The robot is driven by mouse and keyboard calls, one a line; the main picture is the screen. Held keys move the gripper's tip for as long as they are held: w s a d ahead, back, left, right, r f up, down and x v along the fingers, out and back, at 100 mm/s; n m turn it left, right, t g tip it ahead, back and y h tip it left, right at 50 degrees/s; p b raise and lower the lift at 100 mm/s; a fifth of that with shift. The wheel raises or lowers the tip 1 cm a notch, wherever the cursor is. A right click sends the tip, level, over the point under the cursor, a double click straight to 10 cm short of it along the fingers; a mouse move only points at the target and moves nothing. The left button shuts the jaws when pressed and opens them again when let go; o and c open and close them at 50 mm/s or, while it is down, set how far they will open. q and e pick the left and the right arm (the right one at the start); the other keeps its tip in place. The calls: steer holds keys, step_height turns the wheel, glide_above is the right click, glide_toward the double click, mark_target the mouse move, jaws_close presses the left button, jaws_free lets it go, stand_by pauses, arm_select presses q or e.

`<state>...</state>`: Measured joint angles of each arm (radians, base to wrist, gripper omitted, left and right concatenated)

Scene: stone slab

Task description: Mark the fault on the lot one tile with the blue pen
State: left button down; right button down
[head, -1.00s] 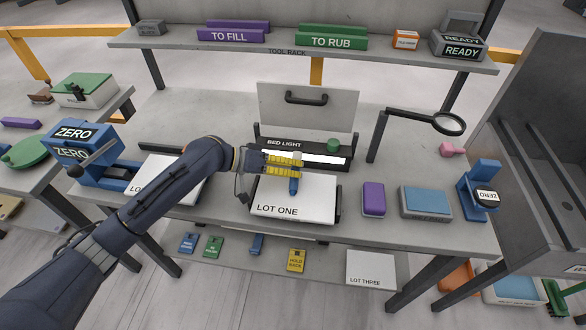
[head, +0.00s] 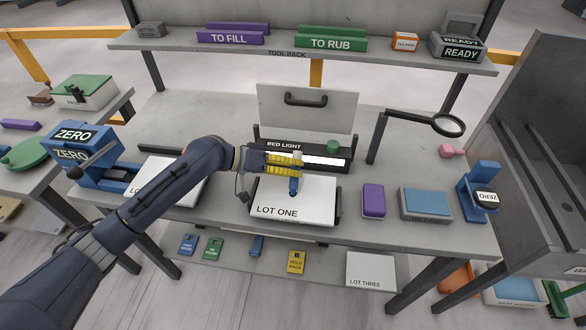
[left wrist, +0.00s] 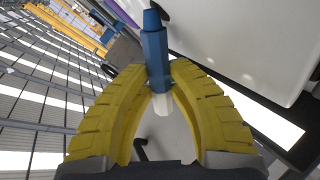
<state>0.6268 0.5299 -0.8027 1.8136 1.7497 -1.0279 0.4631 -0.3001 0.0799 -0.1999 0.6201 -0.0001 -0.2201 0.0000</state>
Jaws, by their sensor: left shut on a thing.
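The lot one tile (head: 315,205) is a white slab lying flat on the bench, labelled LOT ONE at its front left. My left gripper (head: 285,164), with yellow fingers, is over the tile's back left part. It is shut on the blue pen (head: 294,184), which stands roughly upright with its lower end close to the tile. Whether the tip touches cannot be told. A small dark spot shows at the tip. In the left wrist view the pen (left wrist: 157,55) sits between both fingers and the tile (left wrist: 250,45) fills the upper right. No fault is clearly visible. My right gripper is not in view.
A lit bed light bar (head: 325,160) stands just behind the tile. A magnifier (head: 448,125) on a post stands to its right. A purple block (head: 373,200) and a blue-grey pad (head: 426,203) lie to the right. A blue ZERO device (head: 85,155) stands left.

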arm_select(q)
steer(key=shift+w+d, duration=0.2)
steer(key=shift+w, duration=1.15)
stand_by(2.5)
steer(key=shift+r, duration=0.1)
steer(key=shift+r, duration=3.45)
steer(key=shift+f, duration=0.1)
